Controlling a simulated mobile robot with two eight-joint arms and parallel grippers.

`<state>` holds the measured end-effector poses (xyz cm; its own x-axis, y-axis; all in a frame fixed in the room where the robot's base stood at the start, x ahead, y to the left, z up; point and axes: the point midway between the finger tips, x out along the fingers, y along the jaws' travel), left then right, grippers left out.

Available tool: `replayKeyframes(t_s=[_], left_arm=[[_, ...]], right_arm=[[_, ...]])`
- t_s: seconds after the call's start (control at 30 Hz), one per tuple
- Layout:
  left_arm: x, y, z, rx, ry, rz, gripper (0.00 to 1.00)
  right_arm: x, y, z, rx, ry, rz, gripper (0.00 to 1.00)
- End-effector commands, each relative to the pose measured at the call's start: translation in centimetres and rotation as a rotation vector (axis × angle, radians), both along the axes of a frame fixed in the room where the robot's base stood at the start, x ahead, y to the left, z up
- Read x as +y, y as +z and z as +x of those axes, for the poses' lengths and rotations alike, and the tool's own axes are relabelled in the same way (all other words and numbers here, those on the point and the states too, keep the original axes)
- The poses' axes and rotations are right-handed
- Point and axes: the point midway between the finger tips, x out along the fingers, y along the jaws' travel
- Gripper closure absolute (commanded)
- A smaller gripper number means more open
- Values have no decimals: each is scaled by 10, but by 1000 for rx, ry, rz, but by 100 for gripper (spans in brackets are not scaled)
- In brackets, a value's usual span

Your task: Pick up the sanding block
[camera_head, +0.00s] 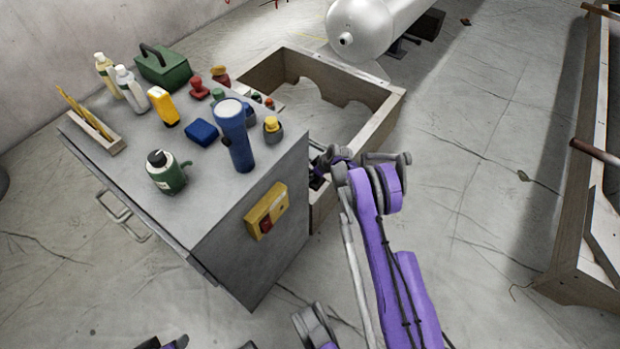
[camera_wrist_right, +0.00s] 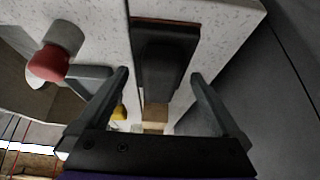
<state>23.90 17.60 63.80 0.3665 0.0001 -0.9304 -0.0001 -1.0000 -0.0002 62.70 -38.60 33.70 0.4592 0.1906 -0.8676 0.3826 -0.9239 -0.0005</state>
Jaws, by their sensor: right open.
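A black block with a brown edge, which looks like the sanding block (camera_wrist_right: 165,55), lies on a white speckled surface (camera_wrist_right: 225,22) in the right wrist view. My right gripper (camera_wrist_right: 158,92) is open, its two fingers apart and pointing toward the block, one to each side of its near end. Nothing is gripped. In the head view my right gripper (camera_head: 319,166) is beside the grey cabinet's right side, partly hidden by my purple arm. I cannot make out the block in the head view. My left gripper does not show clearly; only bits of my arm are at the bottom edge.
A red-ended object (camera_wrist_right: 48,63) is left of the block.

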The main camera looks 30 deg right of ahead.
Motion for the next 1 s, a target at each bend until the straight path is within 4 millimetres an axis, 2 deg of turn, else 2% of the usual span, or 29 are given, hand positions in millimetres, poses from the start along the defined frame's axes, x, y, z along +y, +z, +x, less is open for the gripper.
replayKeyframes(t_s=[0.1, 0.3, 0.37, 0.77, 1.0], left_arm=[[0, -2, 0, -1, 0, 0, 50], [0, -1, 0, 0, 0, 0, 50], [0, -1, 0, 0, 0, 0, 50], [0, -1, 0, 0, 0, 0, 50], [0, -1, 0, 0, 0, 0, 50]], right_arm=[[1, -7, 4, 0, 0, 0, 0], [1, -7, 4, 0, 0, 0, 0], [1, -7, 4, 0, 0, 0, 9], [1, -7, 3, 0, 0, 0, 81], [1, -5, 4, 0, 0, 0, 82]])
